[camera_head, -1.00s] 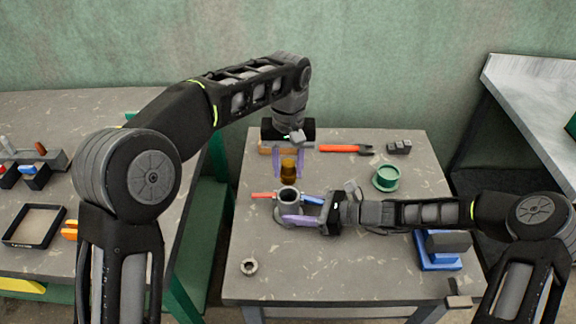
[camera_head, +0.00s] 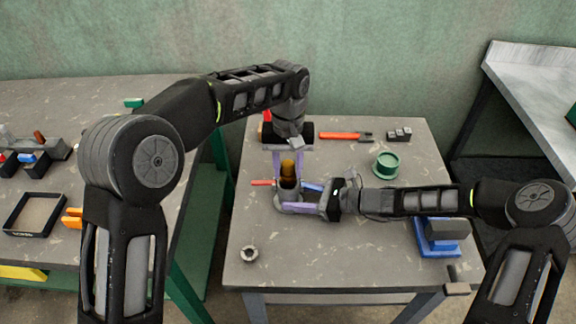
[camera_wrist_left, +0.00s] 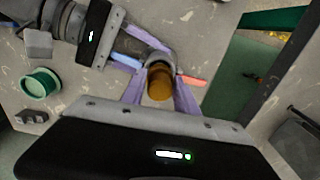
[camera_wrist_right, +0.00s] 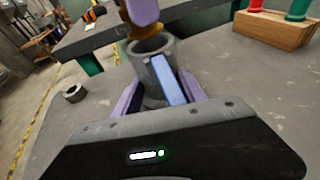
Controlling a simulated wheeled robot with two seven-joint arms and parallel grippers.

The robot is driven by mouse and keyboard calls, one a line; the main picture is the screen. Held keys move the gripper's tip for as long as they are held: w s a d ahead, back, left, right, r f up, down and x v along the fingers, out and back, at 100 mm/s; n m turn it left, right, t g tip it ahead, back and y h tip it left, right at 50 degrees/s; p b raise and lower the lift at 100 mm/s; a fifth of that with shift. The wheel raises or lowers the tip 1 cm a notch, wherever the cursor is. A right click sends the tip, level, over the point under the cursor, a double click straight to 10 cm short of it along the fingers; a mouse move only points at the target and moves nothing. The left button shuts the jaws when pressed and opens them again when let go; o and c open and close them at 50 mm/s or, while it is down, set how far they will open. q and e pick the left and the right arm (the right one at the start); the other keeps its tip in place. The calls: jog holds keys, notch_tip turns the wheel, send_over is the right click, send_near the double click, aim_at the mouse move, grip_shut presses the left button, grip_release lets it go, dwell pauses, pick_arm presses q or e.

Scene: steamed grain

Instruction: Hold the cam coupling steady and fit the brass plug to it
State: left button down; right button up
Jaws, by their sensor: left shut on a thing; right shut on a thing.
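The grey cam coupling (camera_head: 288,194) stands upright on the table, with a red lever (camera_head: 262,183) and a blue lever (camera_head: 313,187) at its sides. My right gripper (camera_head: 303,204) is shut on its body, which also shows in the right wrist view (camera_wrist_right: 149,68). My left gripper (camera_head: 289,172) points down and is shut on the brass plug (camera_head: 288,168). In the right wrist view the plug (camera_wrist_right: 146,33) is right at the coupling's open mouth, seemingly just above its rim; contact cannot be told. The left wrist view shows the plug (camera_wrist_left: 160,84) over the coupling.
A grey nut-like ring (camera_head: 249,254) lies front left. A green cap (camera_head: 386,165), an orange-handled tool (camera_head: 345,136), a small dark block (camera_head: 399,134) and a blue fixture (camera_head: 437,237) lie around. A wooden block (camera_wrist_right: 272,30) stands behind. The table's front middle is clear.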

aim_at(288, 164)
pick_arm(q)
jog(key=shift+f, duration=0.15)
dwell(0.5)
jog(key=shift+f, duration=0.25)
jog(key=shift+f, duration=0.95)
dwell(0.8)
jog(key=c, duration=0.9)
grip_release()
jog(key=shift+o, duration=0.2)
notch_tip(288, 164, up, 8)
jog(key=shift+f, duration=0.25)
